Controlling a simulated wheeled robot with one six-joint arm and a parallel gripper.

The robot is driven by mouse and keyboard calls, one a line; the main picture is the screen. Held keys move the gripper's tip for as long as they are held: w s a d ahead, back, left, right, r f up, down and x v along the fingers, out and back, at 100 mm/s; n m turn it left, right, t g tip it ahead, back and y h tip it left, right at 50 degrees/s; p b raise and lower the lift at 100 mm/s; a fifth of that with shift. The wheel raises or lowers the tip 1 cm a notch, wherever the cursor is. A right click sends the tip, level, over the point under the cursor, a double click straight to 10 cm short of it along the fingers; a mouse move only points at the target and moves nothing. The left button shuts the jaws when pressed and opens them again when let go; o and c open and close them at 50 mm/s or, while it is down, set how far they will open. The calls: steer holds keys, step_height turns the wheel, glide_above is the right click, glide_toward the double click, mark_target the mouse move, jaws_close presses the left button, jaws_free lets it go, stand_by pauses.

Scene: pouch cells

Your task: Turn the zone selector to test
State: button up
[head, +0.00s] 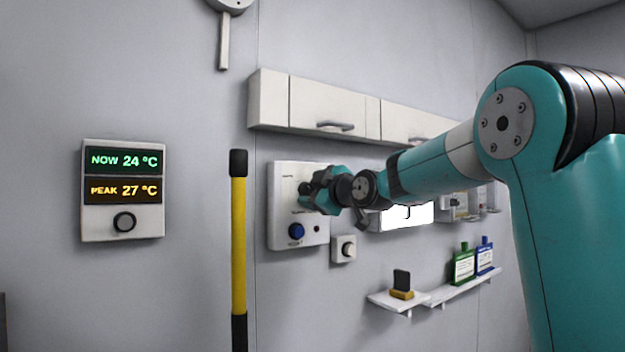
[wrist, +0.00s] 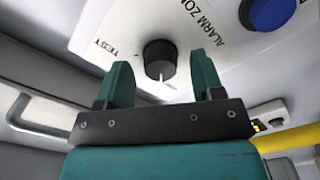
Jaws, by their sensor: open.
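The zone selector is a dark round knob (wrist: 158,56) on a white wall panel (wrist: 100,25). A white pointer line on it points toward the bottom of the wrist view. A TEST label (wrist: 103,48) is left of the knob and ALARM ZONE lettering is to its right. My gripper (wrist: 161,74) is open, its teal fingers on either side of the knob with a gap visible on both sides. In the head view my gripper (head: 312,190) is at the panel (head: 281,205) and hides the knob.
A blue button (head: 297,231) and a small dark red spot are low on the panel. A small knob box (head: 343,250) is below right. A yellow-black pole (head: 239,250) stands left. Cabinets (head: 320,105) hang above; a shelf with bottles (head: 460,290) is lower right.

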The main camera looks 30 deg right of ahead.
steer(key=shift+w, duration=0.4)
steer(key=c, duration=0.9)
